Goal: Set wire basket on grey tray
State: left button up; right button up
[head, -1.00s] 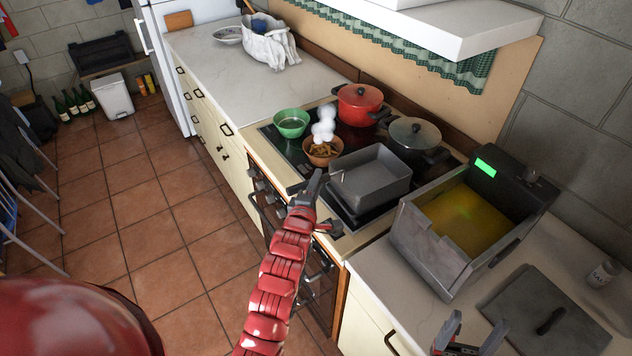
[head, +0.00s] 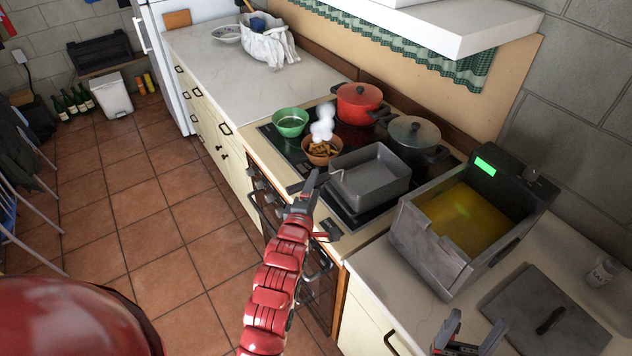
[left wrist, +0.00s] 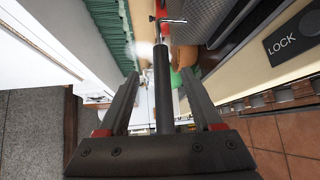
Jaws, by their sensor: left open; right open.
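The wire basket (head: 370,182) looks like a grey open box in the head view. It sits over a dark grey tray (head: 357,217) on the hob, and the tray mostly shows below its front edge. The left wrist view shows the basket's mesh side (left wrist: 208,18) and its dark handle (left wrist: 161,90). My left gripper (head: 314,186) is beside the basket's left side. Its jaws (left wrist: 155,100) are open, with the handle between them. My right gripper (head: 468,335) is open and empty at the bottom, over the right counter.
A fryer (head: 430,245) with yellow oil stands right of the hob. A red pot (head: 358,103), a lidded dark pot (head: 415,135), a green bowl (head: 290,122) and a brown bowl (head: 321,151) crowd the hob. The left counter is mostly clear.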

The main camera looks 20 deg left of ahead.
pick_arm(q)
jog(key=s+r+p, duration=0.1)
jog(key=s+p, duration=0.3)
jog(key=s, duration=1)
jog(key=shift+s+d+r, duration=0.25)
jog(key=shift+d+r, duration=0.1)
jog(key=shift+d, duration=0.05)
